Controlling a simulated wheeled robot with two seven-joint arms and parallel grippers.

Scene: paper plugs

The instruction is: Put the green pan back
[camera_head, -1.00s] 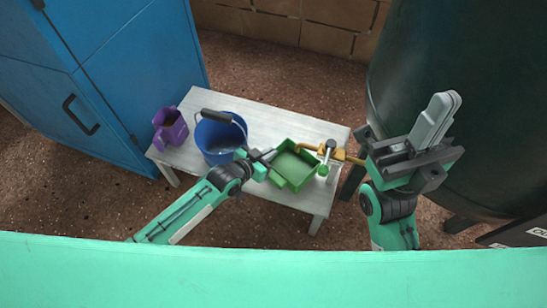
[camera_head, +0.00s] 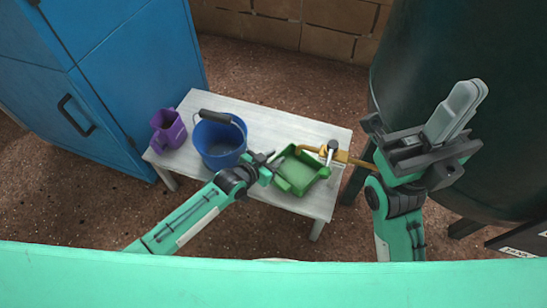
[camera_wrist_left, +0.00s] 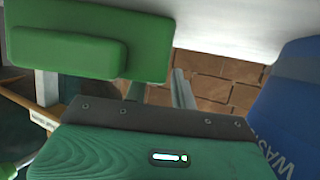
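The green pan (camera_head: 301,174) is a shallow tray with raised sides at the right part of the white table, under the brass tap, slightly turned. In the left wrist view the pan (camera_wrist_left: 150,48) fills the upper left, with a raised block on its face. My left gripper (camera_head: 272,164) is at the pan's left side. Its fingers (camera_wrist_left: 157,90) show apart, with brick wall visible between them; the nearer one meets or passes behind the pan's edge, and I cannot tell if it touches. My right gripper (camera_head: 462,112) is raised at the right, away from the pan; its finger gap is unclear.
A blue bucket (camera_head: 219,140) with a black-gripped handle and a purple jug (camera_head: 168,130) stand on the white table (camera_head: 270,118). A brass tap (camera_head: 345,158) reaches over its right side from the large dark tank (camera_head: 460,50). A blue cabinet (camera_head: 140,60) stands left.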

